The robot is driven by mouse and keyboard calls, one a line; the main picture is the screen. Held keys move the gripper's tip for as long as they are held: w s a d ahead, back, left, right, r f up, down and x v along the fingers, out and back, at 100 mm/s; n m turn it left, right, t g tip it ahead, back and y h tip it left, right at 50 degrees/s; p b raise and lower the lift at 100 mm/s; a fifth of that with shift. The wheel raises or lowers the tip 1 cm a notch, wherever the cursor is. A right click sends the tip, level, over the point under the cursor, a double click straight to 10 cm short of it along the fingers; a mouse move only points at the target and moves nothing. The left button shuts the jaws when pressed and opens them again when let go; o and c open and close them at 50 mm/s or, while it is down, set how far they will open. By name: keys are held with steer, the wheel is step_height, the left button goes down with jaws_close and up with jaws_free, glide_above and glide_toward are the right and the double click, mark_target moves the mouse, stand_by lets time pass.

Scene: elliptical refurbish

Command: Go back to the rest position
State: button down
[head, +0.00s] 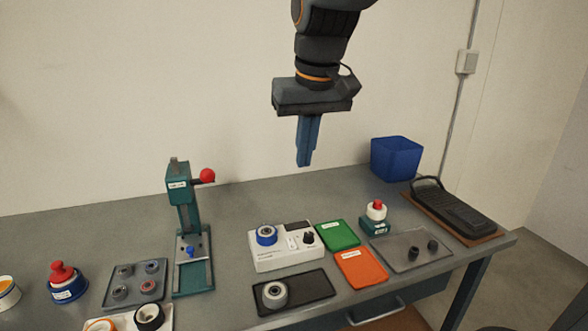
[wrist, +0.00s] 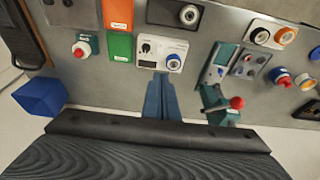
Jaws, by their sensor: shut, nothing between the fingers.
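My gripper (head: 305,163) hangs from the arm, pointing down, above the back part of the grey workbench (head: 232,200). Its blue fingers are together with nothing between them. In the head view it is in front of the wall, between the green press and the blue bin, and clear of everything. In the wrist view the shut fingers (wrist: 160,85) point toward the white device (wrist: 161,54) with a dial. No task object is held.
A green press (head: 190,240) with a red knob stands left of my gripper. A blue bin (head: 397,158) and a black keyboard-like item (head: 450,207) stand at the right. Green (head: 338,235) and orange (head: 361,268) mats and a grey tray (head: 398,262) lie near the white device.

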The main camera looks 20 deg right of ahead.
steer(key=shift+s+r, duration=0.15)
steer(key=shift+r, duration=0.2)
steer(key=s+f+g, duration=0.1)
steer(key=s+f, duration=0.3)
steer(key=f, duration=0.8)
steer(key=s+f+g, duration=0.1)
steer(key=s+f, duration=0.3)
steer(key=f, duration=0.8)
steer(key=shift+a+f, duration=0.15)
steer(key=shift+f, duration=0.15)
steer(key=shift+w+a, duration=0.1)
